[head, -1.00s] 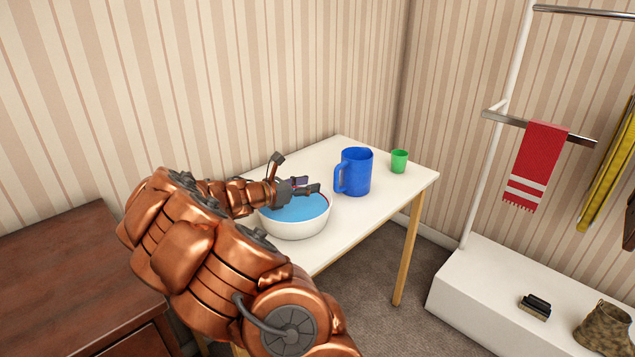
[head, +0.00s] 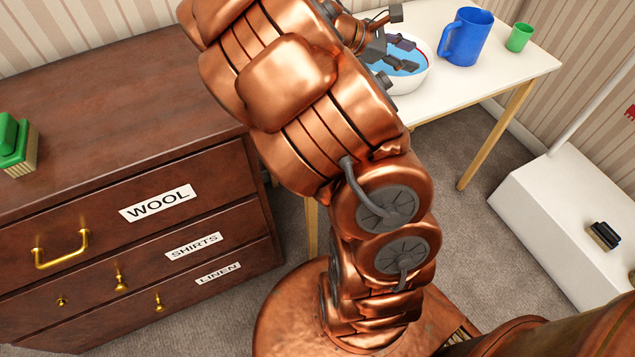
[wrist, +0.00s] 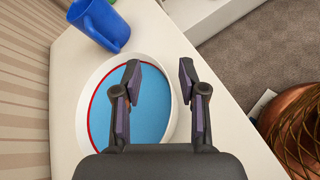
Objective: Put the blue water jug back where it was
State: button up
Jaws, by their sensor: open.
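The blue water jug (head: 466,38) stands upright on the white table (head: 505,80), its handle toward the basin. In the wrist view the jug (wrist: 101,24) shows at the top left, apart from my gripper. My gripper (head: 406,54) is open and empty above the white basin (head: 410,84) of blue water, to the left of the jug. In the wrist view my open fingers (wrist: 160,76) spread over the basin's right side (wrist: 171,115). Part of the basin is hidden behind my arm in the head view.
A green cup (head: 519,37) stands right of the jug. A dark wooden dresser (head: 110,120) with labelled drawers is at the left, a green brush (head: 15,145) on its top. A white bench (head: 565,215) holding a dark brush (head: 604,235) is at the right. Carpet lies between.

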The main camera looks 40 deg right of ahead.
jog(key=s+a+f+m+y, duration=0.2)
jog(key=s+a+y, duration=0.2)
jog(key=a, duration=0.8)
jog(key=s+a+f+m+t+y, duration=0.1)
jog(key=s+a+f+m+y, duration=0.1)
jog(key=s+a, duration=0.5)
jog(key=s+a+f+m+t+y, duration=0.1)
jog(key=s+a+m+y, duration=0.3)
jog(key=a, duration=1.4)
jog(key=shift+s+a+f+y, duration=0.25)
jog(key=shift+s+f+y, duration=0.6)
jog(key=shift+f+y, duration=0.05)
notch_tip(320, 180, up, 18)
jog(key=t+p, duration=0.1)
jog(key=p, duration=1.6)
jog(key=shift+w+r+t, duration=0.25)
jog(key=shift+w+t, duration=0.05)
jog(key=shift+w, duration=0.1)
